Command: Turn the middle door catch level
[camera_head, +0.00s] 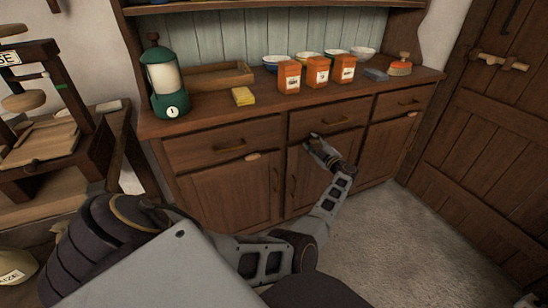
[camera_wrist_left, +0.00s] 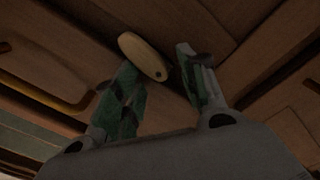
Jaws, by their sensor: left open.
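The middle door catch (camera_wrist_left: 143,56) is a pale wooden oval with a dark pivot spot near one end. In the left wrist view it slants from upper left to lower right, and I cannot tell its true angle. My left gripper (camera_wrist_left: 158,62) is open, its two green-grey fingers on either side of the catch's lower end; contact is unclear. In the head view my left gripper (camera_head: 318,148) is at the top of the middle door (camera_head: 303,185), below the middle drawer, and the catch is not clearly visible there. My right gripper is not in view.
Similar catches sit above the left door (camera_head: 252,156) and right door (camera_head: 411,114). The middle drawer handle (camera_head: 327,122) is just above my gripper. The sideboard top holds a green lantern (camera_head: 166,82), a yellow sponge (camera_head: 243,96), orange boxes and bowls. Floor at right is clear.

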